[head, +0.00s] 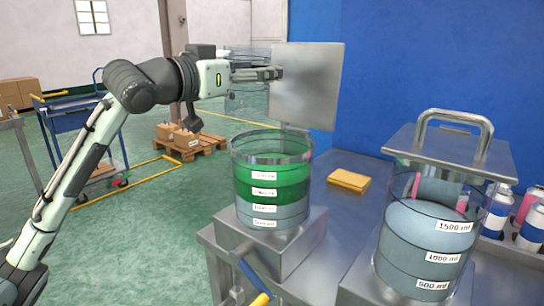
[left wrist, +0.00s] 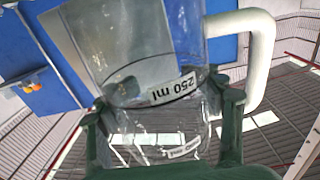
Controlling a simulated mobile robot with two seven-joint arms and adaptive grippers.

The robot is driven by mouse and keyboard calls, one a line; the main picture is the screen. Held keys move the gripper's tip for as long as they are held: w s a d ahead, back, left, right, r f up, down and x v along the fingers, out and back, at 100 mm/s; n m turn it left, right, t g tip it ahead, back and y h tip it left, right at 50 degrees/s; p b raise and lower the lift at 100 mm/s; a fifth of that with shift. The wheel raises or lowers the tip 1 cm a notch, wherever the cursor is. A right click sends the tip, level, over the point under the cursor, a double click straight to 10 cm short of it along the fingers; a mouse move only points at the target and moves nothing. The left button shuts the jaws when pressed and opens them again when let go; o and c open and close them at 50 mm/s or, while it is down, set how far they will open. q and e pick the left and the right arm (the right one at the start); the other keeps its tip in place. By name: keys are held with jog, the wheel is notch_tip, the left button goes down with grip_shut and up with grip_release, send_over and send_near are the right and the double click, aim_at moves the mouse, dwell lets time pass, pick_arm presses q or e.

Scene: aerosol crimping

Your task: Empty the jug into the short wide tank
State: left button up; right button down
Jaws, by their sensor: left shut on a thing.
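In the head view my left gripper (head: 262,75) is above the left tank, in front of the left edge of a square metal plate. In the left wrist view its dark green fingers (left wrist: 165,115) are shut around the clear jug (left wrist: 125,45). The jug has a 250 ml label and a pale handle (left wrist: 258,50); how much liquid it holds is unclear. In the head view it is too faint to judge its tilt. The left tank (head: 272,145) is open, with green liquid above grey. The right tank (head: 428,235) holds grey liquid. My right gripper is out of view.
The square metal plate (head: 312,88) stands upright over the left tank's back. A lid with a handle (head: 450,150) is over the right tank. A yellow sponge-like block (head: 348,180) lies on the bench. Spray cans (head: 496,212) stand at the right edge.

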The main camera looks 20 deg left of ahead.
pick_arm(q)
notch_tip(320, 180, up, 5)
jog(key=shift+f, duration=0.2)
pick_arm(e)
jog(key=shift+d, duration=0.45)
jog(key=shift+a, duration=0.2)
